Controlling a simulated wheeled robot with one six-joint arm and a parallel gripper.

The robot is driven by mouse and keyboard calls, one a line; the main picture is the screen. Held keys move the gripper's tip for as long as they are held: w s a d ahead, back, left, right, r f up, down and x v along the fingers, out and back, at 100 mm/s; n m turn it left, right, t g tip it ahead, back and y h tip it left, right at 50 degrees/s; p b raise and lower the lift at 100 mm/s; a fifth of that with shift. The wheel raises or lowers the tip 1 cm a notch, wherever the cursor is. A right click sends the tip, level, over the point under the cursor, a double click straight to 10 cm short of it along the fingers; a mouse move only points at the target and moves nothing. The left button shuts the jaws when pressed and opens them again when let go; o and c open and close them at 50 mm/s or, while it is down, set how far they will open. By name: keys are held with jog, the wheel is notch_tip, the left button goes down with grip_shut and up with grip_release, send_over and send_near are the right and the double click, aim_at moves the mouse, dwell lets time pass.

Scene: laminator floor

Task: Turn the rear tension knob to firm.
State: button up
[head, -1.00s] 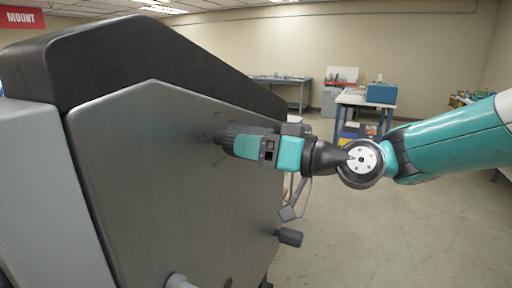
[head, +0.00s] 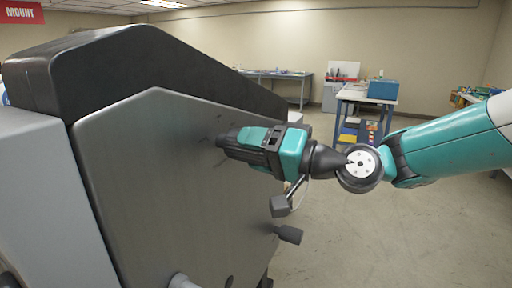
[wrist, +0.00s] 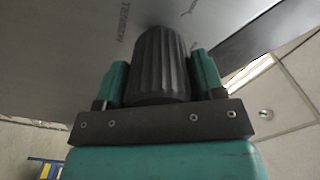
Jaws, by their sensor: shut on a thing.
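The tension knob, dark and ribbed, stands out from the machine's grey side panel (head: 170,190). It fills the space between the fingers in the wrist view (wrist: 160,65), and its dark end shows in the head view (head: 226,139). My gripper (head: 240,142) reaches in from the right and is shut on the knob; its teal fingers lie on both sides of it in the wrist view (wrist: 160,80). Small dark print, seemingly "TENSION", is on the panel beside the knob. No pointer on the knob is visible, so I cannot tell its setting.
A second dark knob (head: 289,234) sticks out lower on the panel's right side. A pale round part (head: 183,281) protrudes at the bottom. The floor to the right is open. A bench with a blue box (head: 382,90) stands further back.

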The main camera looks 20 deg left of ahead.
dwell(0.4)
jog(key=o, duration=0.9)
jog(key=shift+s+d+b, duration=0.25)
jog(key=shift+d+b, duration=0.7)
jog(key=shift+d, duration=1.95)
jog(key=shift+s+d+b, duration=0.2)
jog(key=shift+d+b, duration=0.75)
jog(key=shift+d, duration=2)
jog(key=shift+s+d+b, duration=0.25)
jog(key=shift+d+b, duration=0.7)
jog(key=shift+d, duration=1.95)
